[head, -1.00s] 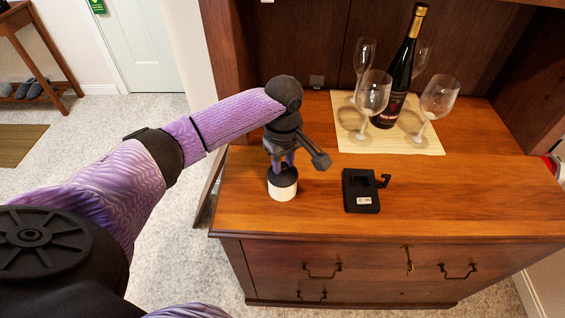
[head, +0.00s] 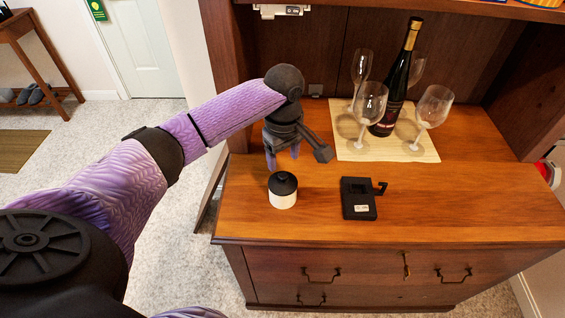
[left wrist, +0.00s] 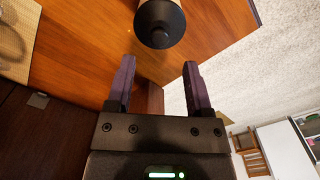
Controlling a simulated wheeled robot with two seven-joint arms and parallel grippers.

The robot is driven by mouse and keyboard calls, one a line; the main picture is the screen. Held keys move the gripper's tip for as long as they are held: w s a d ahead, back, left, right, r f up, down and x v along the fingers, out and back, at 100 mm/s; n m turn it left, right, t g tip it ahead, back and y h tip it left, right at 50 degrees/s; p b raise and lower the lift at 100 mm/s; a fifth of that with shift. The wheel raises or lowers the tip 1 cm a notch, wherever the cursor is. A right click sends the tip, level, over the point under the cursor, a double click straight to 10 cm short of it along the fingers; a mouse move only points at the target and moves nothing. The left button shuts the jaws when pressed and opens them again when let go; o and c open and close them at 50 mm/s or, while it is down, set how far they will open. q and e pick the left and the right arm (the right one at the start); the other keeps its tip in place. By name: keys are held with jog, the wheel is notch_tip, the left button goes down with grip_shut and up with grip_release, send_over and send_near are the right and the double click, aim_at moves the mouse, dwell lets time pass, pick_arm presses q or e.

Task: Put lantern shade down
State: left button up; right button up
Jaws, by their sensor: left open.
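The lantern shade (head: 283,198), a white cylinder with a black top and knob, stands upright on the left part of the wooden cabinet top. It also shows in the left wrist view (left wrist: 160,22), beyond the fingertips. My left gripper (head: 283,162) is open and empty, just behind the shade and apart from it. In the left wrist view its two fingers (left wrist: 158,75) are spread with nothing between them. A black device (head: 358,198) with a hook-like arm lies to the right of the shade. My right gripper is not in view.
A woven mat (head: 350,147) at the back holds a dark wine bottle (head: 396,90) and several stemmed glasses (head: 434,107). The cabinet top (head: 480,205) is clear to the right of the device.

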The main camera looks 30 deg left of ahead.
pick_arm(q)
notch_tip(320, 180, up, 7)
jog(key=p, duration=0.2)
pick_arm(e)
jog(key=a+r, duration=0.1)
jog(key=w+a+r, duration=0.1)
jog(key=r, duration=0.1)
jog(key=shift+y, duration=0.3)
pick_arm(q)
jog(key=shift+r, duration=0.1)
